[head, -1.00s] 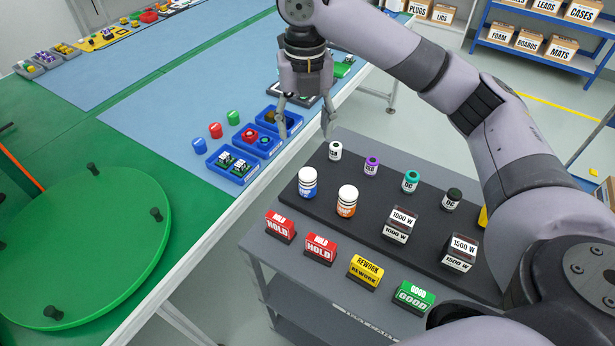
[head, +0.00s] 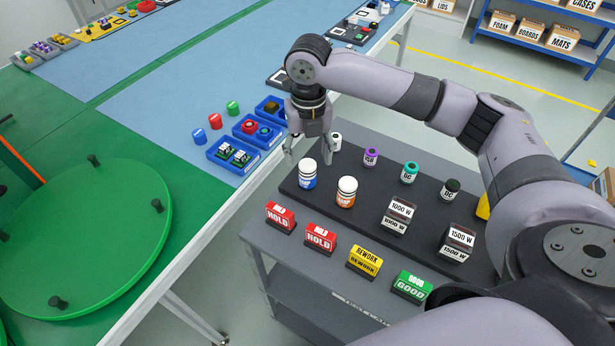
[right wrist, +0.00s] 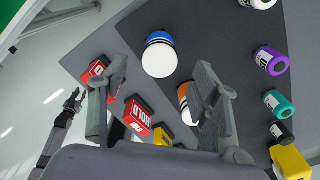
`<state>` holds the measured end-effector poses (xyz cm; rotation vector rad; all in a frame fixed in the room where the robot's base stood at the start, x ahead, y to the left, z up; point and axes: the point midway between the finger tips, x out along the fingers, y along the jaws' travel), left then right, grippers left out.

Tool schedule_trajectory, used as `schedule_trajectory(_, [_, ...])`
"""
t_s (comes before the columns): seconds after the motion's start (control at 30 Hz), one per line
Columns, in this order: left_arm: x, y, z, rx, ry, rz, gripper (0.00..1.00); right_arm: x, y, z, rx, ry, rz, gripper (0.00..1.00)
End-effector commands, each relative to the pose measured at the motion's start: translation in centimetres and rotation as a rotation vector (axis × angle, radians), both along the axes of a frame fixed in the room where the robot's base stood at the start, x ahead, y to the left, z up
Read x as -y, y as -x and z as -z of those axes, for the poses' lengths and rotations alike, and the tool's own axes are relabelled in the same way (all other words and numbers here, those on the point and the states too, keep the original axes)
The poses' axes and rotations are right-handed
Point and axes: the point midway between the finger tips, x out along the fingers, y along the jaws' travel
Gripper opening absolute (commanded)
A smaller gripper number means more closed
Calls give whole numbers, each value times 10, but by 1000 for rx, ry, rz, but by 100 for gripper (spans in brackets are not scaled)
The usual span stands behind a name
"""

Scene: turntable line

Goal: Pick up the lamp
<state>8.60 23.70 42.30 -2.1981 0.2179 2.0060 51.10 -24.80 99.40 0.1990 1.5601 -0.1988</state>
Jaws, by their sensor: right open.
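Two lamp-like jars with white domed tops stand on the dark mat of the grey cart. One has a blue band (head: 307,174) and one has an orange band (head: 346,191). My right gripper (head: 308,158) is open and points down just above the blue-banded one. In the right wrist view, the blue-banded one (right wrist: 160,55) shows between the open fingertips (right wrist: 162,72); contact is not visible. The orange-banded one (right wrist: 185,101) is partly hidden behind a finger. What looks like my left gripper (right wrist: 73,100) shows small at the left of the wrist view.
Small jars with white, purple (head: 370,157), teal (head: 409,172) and black caps stand behind. Wattage blocks (head: 397,217) are to the right. Red HOLD (head: 280,217), yellow REWORK (head: 364,262) and green GOOD (head: 411,287) signs line the front. A green turntable (head: 85,240) is left.

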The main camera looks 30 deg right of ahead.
Motion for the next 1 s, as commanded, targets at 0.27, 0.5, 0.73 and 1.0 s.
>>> schedule_trajectory(0.27, [1, -2, -11, 4, 2, 0, 27, 0, -2, 38, -2, 1, 0, 57])
schedule_trajectory(0.5, [3, -2, -11, 3, 4, -1, 27, 0, -2, 44, -1, 1, -1, 57])
schedule_trajectory(0.73, [3, -2, -11, 2, 4, 0, 27, 0, -2, 44, -1, 1, -1, 46])
schedule_trajectory(1.0, [3, -1, -11, 1, 4, 0, 27, 0, -2, 44, -1, 1, -1, 28])
